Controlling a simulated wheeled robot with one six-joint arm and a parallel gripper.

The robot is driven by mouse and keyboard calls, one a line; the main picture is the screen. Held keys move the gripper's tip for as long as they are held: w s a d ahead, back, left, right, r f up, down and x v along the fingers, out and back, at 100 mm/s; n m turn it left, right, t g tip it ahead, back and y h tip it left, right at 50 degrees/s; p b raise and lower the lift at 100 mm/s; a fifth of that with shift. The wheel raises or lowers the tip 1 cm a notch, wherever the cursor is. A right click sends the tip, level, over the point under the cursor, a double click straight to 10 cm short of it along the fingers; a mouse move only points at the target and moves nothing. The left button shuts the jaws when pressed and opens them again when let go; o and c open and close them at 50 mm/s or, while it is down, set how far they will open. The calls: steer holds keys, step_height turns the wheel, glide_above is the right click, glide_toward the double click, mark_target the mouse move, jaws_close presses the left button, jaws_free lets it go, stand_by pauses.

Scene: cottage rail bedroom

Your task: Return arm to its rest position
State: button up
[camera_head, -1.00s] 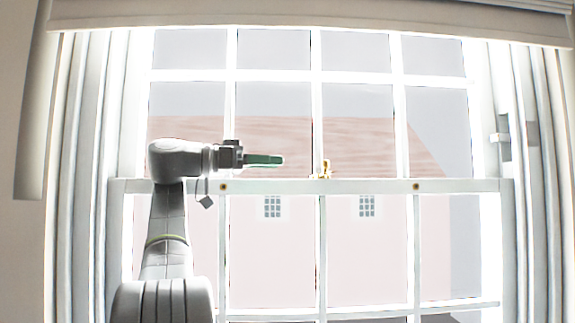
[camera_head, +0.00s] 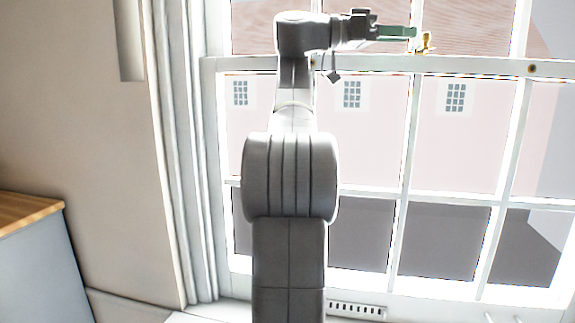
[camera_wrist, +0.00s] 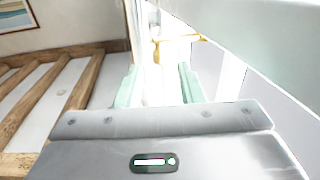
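My arm stands upright in front of the window in the head view, with its upper end bent out to the right. A brass window latch (camera_head: 424,42) appears just right of the fingertips in the head view; I cannot tell the gap in depth. Brass also shows beyond the fingers in the wrist view (camera_wrist: 182,38).
The white sash window (camera_head: 470,66) fills the right of the head view. A wood-topped cabinet (camera_head: 28,212) stands at lower left by a bare wall (camera_head: 70,90). A slatted wooden frame (camera_wrist: 75,95) and a picture (camera_wrist: 15,14) show at left in the wrist view.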

mark_target(429, 36)
steer(key=d, duration=0.6)
steer(key=shift+s, duration=0.25)
steer(key=shift+d+f+t, duration=0.15)
steer(key=shift+t, duration=0.35)
steer(key=shift+n+t, duration=0.3)
steer(key=shift+n, duration=0.2)
steer(key=shift+r, duration=0.25)
